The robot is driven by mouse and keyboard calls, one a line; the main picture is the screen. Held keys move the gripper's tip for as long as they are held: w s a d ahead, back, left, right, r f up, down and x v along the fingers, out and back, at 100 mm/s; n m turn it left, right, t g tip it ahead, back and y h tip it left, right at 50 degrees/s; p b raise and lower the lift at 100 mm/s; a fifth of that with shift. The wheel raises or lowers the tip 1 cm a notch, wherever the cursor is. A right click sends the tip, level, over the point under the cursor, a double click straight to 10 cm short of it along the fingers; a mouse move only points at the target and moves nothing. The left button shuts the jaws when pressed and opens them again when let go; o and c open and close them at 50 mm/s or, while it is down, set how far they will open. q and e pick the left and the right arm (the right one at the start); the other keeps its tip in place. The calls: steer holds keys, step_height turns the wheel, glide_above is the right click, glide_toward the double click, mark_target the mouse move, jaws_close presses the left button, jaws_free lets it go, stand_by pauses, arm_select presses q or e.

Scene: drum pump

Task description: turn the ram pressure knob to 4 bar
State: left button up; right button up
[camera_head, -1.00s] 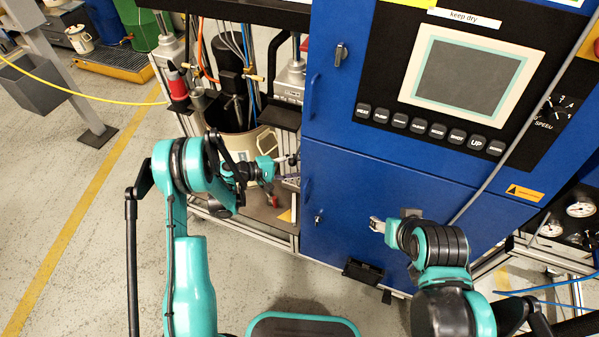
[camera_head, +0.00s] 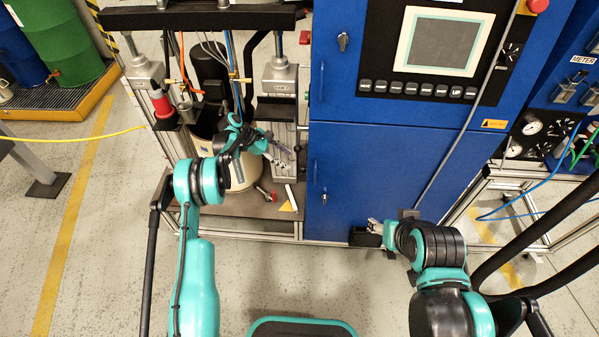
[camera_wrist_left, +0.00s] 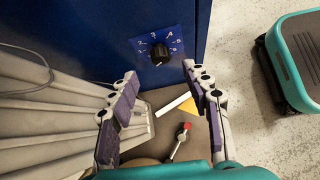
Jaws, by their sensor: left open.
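The ram pressure knob (camera_wrist_left: 160,53) is a round black knob on a blue dial plate (camera_wrist_left: 174,40) with white numbers, at the top centre of the left wrist view. The plate sits on a dark blue cabinet face. The knob's exact pointer setting is too small to read surely. My left gripper (camera_wrist_left: 160,75) is open, its two purple-padded fingers apart, with the knob ahead between the fingertips and not touched. In the head view my left gripper (camera_head: 285,148) is left of the blue cabinet; the knob cannot be made out there. My right gripper (camera_head: 374,225) is low before the cabinet, its jaw state unclear.
The blue cabinet (camera_head: 365,165) carries a screen (camera_head: 443,42) and a button row. Left of it stands the pump frame with a pail (camera_head: 238,172), hoses and cylinders. A loose red-tipped part (camera_wrist_left: 182,140) lies below the gripper. Floor at the left is open.

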mark_target(303, 169)
arm_select(q)
steer(key=b+x, duration=0.3)
steer(key=x, duration=0.5)
jaws_close()
